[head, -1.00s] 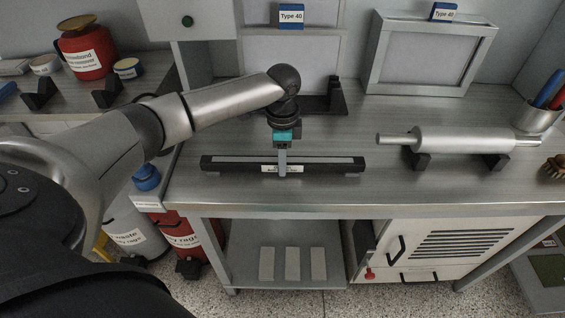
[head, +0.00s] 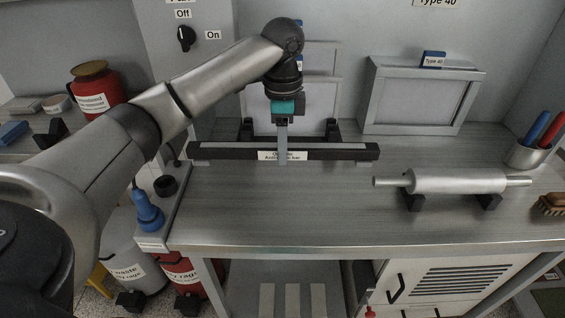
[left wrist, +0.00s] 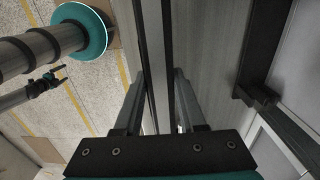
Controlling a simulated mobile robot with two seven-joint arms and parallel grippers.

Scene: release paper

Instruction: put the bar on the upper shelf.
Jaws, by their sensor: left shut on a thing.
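The bar (head: 225,151) is long and black with a grey strip along its top and a white label at its middle. My left gripper (head: 283,156) is shut on it near the middle, pointing down. The bar lies level, left to right, in front of two black upright rests (head: 332,131), which it partly hides. It looks raised above the bench, but the gap is hard to judge. In the left wrist view the bar (left wrist: 153,45) runs between the fingers. I cannot make out the upper shelf for sure. My right gripper is not in view.
A metal roller (head: 455,181) lies on black rests at the right of the bench (head: 330,215). A blue plug-like thing (head: 147,212) stands left. The bench front is clear.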

